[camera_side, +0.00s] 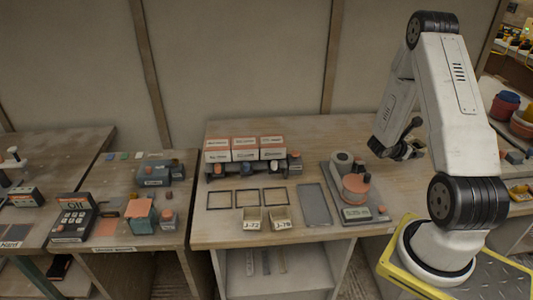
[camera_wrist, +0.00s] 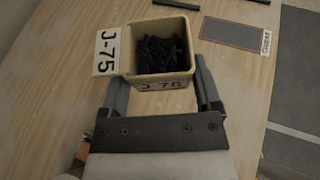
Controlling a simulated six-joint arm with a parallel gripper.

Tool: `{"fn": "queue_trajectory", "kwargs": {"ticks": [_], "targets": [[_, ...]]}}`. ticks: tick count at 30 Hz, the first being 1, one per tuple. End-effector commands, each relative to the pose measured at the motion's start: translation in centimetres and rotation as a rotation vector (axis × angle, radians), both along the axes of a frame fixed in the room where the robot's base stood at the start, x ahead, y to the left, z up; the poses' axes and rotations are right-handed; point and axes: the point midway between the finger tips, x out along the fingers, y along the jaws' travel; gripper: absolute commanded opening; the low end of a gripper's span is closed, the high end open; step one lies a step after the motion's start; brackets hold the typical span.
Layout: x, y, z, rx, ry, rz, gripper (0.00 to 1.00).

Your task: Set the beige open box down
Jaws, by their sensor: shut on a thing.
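In the wrist view the beige open box (camera_wrist: 160,79) sits between the fingers of my gripper (camera_wrist: 160,74), which is shut on it. The box is open toward the camera, with dark pieces inside. A white J-75 label (camera_wrist: 107,52) is at its left, and another label is on its near wall. In the side view my gripper (camera_side: 408,151) is at the right, past the round-topped device; what it holds is too small to make out there. I cannot tell how high the box is above the wooden surface.
Two small beige bins, one left (camera_side: 252,219) and one right (camera_side: 281,218), stand at the table's front. Behind them are dark outlined frames (camera_side: 247,198), a grey mat (camera_side: 315,205) and orange-white boxes (camera_side: 245,150). A device with a round top (camera_side: 355,187) stands right.

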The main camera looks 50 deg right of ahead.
Motion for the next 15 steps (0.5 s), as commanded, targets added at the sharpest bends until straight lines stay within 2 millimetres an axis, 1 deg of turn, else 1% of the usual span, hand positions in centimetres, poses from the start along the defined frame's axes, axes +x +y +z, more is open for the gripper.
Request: {"fn": "queue_trajectory", "kwargs": {"ticks": [3,6,15], "targets": [[-0.6,1.0,0.6,-0.001,0.001,0.001,0.16],[-1.0,1.6,0.9,-0.001,0.0,0.001,0.16],[-1.4,2.3,1.2,-0.001,0.0,0.0,0.16]]}}
